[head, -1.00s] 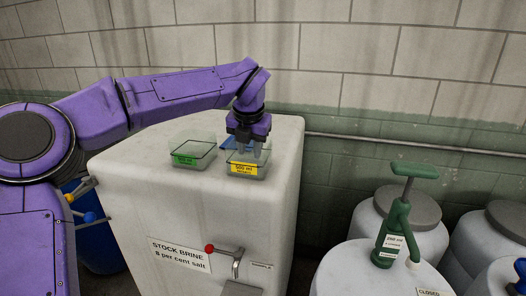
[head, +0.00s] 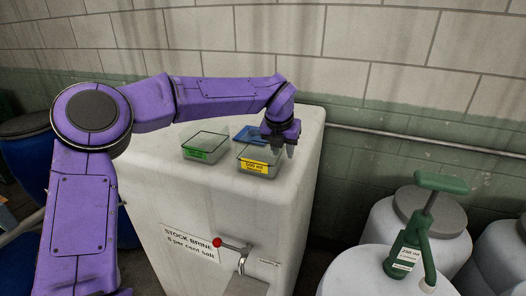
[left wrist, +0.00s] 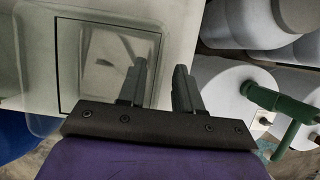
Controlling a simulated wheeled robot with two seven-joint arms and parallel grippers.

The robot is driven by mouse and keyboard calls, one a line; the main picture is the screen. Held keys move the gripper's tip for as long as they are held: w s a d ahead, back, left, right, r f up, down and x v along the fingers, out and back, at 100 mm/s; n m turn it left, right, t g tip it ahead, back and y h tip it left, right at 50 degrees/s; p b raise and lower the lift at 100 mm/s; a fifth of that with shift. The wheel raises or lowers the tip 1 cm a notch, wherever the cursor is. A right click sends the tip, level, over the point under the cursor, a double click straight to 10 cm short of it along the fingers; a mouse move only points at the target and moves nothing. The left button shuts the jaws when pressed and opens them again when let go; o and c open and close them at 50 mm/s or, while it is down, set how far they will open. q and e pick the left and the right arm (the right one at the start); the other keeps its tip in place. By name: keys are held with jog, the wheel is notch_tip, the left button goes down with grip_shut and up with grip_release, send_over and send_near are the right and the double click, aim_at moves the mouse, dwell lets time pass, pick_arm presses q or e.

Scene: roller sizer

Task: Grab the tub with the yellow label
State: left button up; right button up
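The clear tub with the yellow label (head: 254,165) stands upright on the white tank, with a dark rim. My left gripper (head: 280,150) points down at the tub's right side. In the left wrist view, the gripper (left wrist: 160,85) is open with a gap between its fingers. There the square dark rim (left wrist: 59,65) of what looks like this tub lies to the left. Its right side runs between the fingers. I cannot tell whether they touch the wall. My right gripper is not in view.
A green-labelled clear tub (head: 205,146) stands to the left and a blue-rimmed tub (head: 247,133) behind, partly hidden. The white tank (head: 160,175) has a red-knobbed lever (head: 217,242) on its front. A green pump (head: 408,240) stands on a drum at right. A block wall is behind.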

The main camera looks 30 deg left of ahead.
pick_arm(q)
jog(key=shift+w+a+f, duration=0.1)
jog(key=shift+f, duration=0.15)
jog(key=shift+a, duration=0.1)
jog(key=shift+f, duration=0.3)
grip_shut()
